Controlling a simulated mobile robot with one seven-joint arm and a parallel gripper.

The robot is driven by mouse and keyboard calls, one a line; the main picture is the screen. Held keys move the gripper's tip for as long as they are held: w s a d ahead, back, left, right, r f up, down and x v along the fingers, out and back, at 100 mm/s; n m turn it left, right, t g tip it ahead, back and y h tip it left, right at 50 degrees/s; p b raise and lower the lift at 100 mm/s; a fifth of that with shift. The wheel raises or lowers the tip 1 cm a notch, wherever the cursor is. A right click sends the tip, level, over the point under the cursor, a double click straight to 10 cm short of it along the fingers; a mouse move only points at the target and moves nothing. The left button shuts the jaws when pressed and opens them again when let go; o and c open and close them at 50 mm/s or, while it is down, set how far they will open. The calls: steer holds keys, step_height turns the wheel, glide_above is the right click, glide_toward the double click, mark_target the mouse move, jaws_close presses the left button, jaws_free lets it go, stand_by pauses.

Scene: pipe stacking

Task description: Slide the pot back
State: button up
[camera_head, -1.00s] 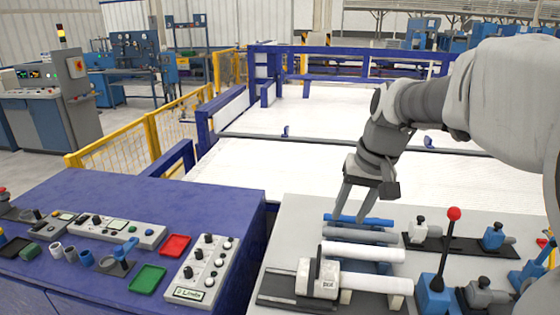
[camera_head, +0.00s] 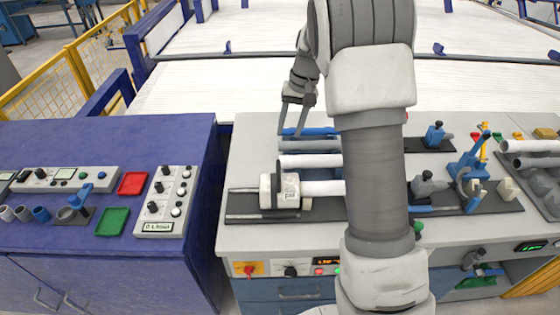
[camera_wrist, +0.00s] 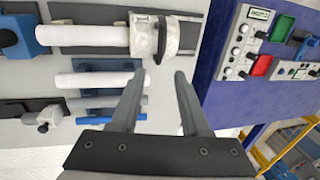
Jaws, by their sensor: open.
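The pot (camera_head: 287,199) seems to be the white block with a small printed label and a dark upright handle. It sits on a dark rail plate (camera_head: 240,205) at the left of the grey bench, with a white pipe (camera_head: 320,188) running right from it. In the wrist view the pot (camera_wrist: 144,40) lies beyond my fingertips, and the pipe (camera_wrist: 90,39) extends left from it. My gripper (camera_head: 291,133) is open and empty behind the pot, near the left end of a blue pipe. Its two fingers (camera_wrist: 158,74) are spread apart, touching nothing that I can make out.
A second white pipe (camera_head: 308,161), a grey pipe (camera_head: 295,146) and the blue pipe (camera_head: 320,131) lie in a blue rack behind the pot. My arm hides their right ends. Clamps (camera_head: 470,168) stand to the right. A purple table (camera_head: 120,150) is at left, across a gap.

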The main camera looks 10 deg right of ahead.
mark_target(279, 167)
steer(key=f, duration=0.4)
steer(key=a+f, duration=0.1)
steer(key=f, duration=0.3)
steer(key=a+f+p, duration=0.1)
steer(key=f, duration=0.4)
steer(key=shift+w+a, duration=0.25)
steer(key=shift+w, duration=0.05)
jaws_close()
stand_by(0.7)
